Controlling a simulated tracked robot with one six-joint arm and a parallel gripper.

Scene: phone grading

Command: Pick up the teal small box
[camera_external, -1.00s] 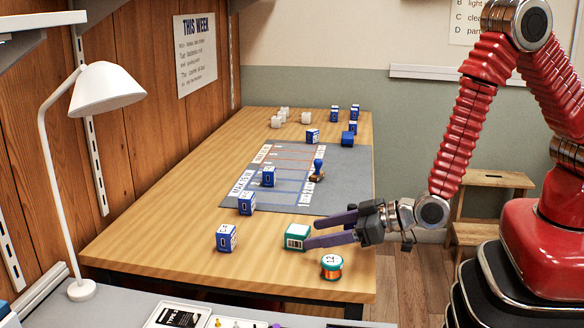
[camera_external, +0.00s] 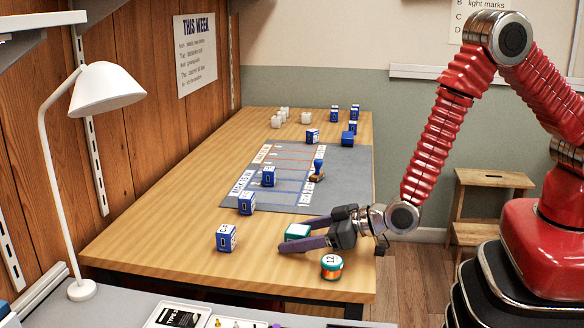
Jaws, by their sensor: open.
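The teal small box (camera_external: 297,231) with a white top sits on the wooden table near its front right part. My gripper (camera_external: 282,235) reaches in from the right with its two purple fingers spread. One finger passes behind the box and the other in front of it, so the box lies between them. The near finger hides the box's lower front side. I cannot tell whether either finger touches the box.
Bare table lies at front left.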

